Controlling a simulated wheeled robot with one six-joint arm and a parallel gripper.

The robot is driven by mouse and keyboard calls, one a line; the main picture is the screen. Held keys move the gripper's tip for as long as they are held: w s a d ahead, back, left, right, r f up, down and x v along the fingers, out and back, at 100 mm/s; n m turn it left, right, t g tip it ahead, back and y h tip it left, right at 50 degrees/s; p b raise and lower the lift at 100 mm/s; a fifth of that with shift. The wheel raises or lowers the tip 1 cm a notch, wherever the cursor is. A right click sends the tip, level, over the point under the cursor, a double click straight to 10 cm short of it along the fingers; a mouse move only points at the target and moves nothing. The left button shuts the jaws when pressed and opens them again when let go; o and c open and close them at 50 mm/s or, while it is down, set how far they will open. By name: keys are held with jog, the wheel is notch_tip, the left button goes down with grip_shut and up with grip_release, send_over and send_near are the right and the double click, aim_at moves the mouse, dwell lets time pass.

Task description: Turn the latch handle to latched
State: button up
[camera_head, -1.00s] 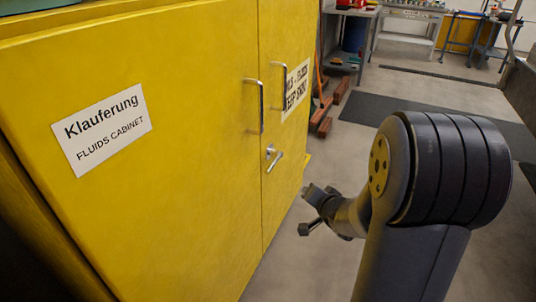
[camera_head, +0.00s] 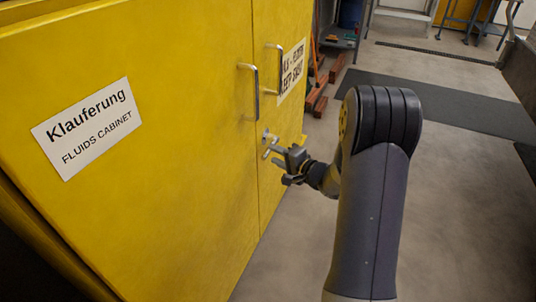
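The latch handle (camera_head: 266,153) is a small silver lever on a round mount. It is on the right door of the yellow cabinet (camera_head: 190,190), beside the door seam and below the pull bars. The lever slants down and to the left from its mount. My gripper (camera_head: 280,164) is just right of the handle, with its fingers pointing left toward the door. The fingers look apart, with nothing seen between them. One finger overlaps the handle's right side in the picture, and I cannot tell whether it touches. My arm comes in from the right.
Two vertical pull bars (camera_head: 254,92) (camera_head: 277,74) stand out from the doors above the latch. Brown blocks (camera_head: 318,92) lie on the floor beyond the cabinet. A dark mat (camera_head: 440,102) lies behind my arm. The grey floor to the right is open.

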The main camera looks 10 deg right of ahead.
aim_at(268, 151)
jog(key=shift+b+x, duration=0.4)
jog(key=shift+x, duration=1.7)
jog(key=shift+c, duration=0.4)
grip_shut()
